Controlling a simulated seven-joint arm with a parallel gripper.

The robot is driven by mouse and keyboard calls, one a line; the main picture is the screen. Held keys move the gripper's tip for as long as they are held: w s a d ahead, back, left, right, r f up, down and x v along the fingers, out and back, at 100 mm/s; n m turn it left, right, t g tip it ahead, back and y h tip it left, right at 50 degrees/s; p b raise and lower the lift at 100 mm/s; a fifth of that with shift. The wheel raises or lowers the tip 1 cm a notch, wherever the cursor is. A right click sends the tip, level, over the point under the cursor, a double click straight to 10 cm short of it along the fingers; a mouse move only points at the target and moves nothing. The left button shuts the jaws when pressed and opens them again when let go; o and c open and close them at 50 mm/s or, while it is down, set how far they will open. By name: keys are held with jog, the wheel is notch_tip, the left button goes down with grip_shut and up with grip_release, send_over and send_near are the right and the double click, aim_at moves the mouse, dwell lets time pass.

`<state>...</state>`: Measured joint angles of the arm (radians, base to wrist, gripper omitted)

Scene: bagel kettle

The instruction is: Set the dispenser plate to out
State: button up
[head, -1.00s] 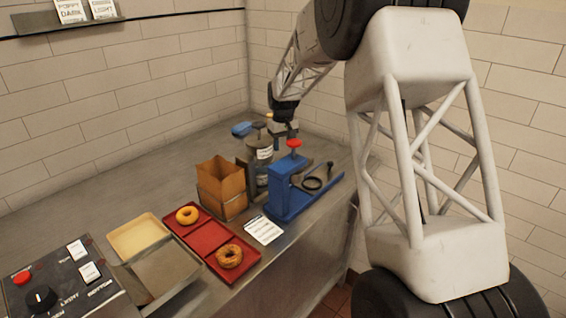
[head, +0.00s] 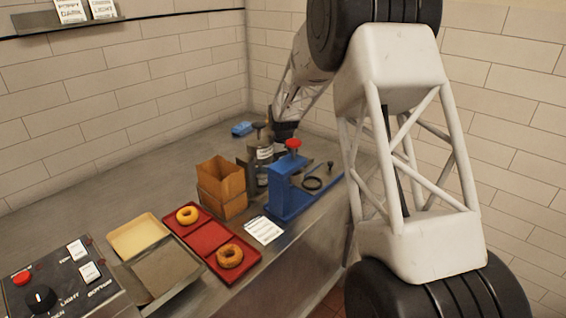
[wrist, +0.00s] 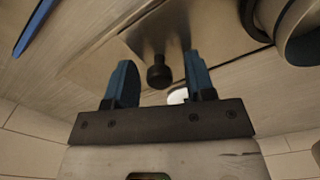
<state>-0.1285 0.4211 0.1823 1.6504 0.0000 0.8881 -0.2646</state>
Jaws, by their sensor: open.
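The dispenser (head: 263,156) is a grey canister with a pale label and a dark top, at the back of the counter. The wrist view shows a flat metal plate (wrist: 178,20) with a black knob (wrist: 160,77); I take it to be the dispenser plate. My gripper (wrist: 158,62) is open, and its two blue fingers appear on either side of the knob, apart from it. Depth between knob and fingertips is hard to judge. In the head view my gripper (head: 284,138) is low behind the blue press, its fingertips hidden.
A blue press (head: 290,190) with a red knob stands in front of the dispenser. A brown box (head: 221,187), a red tray (head: 206,238) with two bagels and a control box (head: 62,290) lie to the left. A blue object (head: 242,129) lies behind. Tiled walls close the back.

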grip_shut()
dwell(0.3)
jog(key=w+d, duration=0.7)
jog(key=shift+w+d, duration=0.35)
jog(key=shift+w, duration=0.05)
jog(key=shift+c, duration=1.1)
grip_release()
jog(key=shift+d, duration=0.1)
jog(key=shift+o, duration=1.1)
